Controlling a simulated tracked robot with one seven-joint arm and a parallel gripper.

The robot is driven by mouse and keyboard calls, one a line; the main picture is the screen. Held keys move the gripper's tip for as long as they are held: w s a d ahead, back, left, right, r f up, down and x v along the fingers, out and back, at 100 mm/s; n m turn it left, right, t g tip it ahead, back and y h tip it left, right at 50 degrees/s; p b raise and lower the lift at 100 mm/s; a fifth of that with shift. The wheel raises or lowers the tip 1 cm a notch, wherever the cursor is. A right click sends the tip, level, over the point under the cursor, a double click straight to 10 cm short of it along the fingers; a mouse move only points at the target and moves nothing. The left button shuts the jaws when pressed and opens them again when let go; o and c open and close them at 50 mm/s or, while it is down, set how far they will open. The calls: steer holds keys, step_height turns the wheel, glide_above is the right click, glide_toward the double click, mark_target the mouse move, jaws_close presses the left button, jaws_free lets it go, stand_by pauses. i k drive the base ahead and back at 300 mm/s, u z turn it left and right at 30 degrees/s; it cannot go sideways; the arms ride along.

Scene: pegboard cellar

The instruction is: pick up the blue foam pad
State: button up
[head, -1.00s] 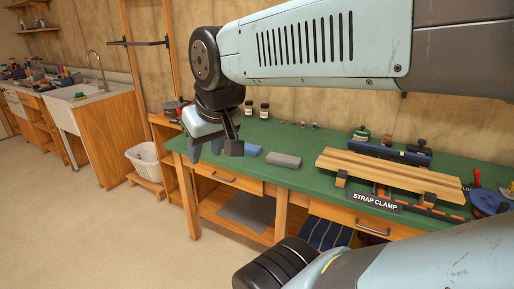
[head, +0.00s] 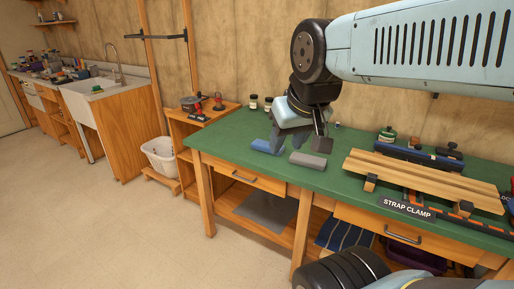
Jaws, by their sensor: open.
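The blue foam pad (head: 264,146) lies flat on the green bench top, left of a grey block (head: 308,160). My gripper (head: 298,143) is open and empty, fingers pointing down. One finger shows by the right end of the blue pad and overlaps it slightly in the picture. The other finger shows just behind the grey block. I cannot tell how high the fingertips are above the bench or whether they touch anything.
Wooden boards (head: 425,180) in clamps, with a "STRAP CLAMP" label (head: 407,208), fill the bench's right side. Small jars (head: 254,102) stand at the back. The green top (head: 225,135) is clear left of the pad. A lower side shelf (head: 190,120) holds tools.

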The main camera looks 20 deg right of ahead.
mark_target(260, 146)
steer(key=z, duration=0.1)
steer(key=i, duration=1)
steer(key=u, duration=0.1)
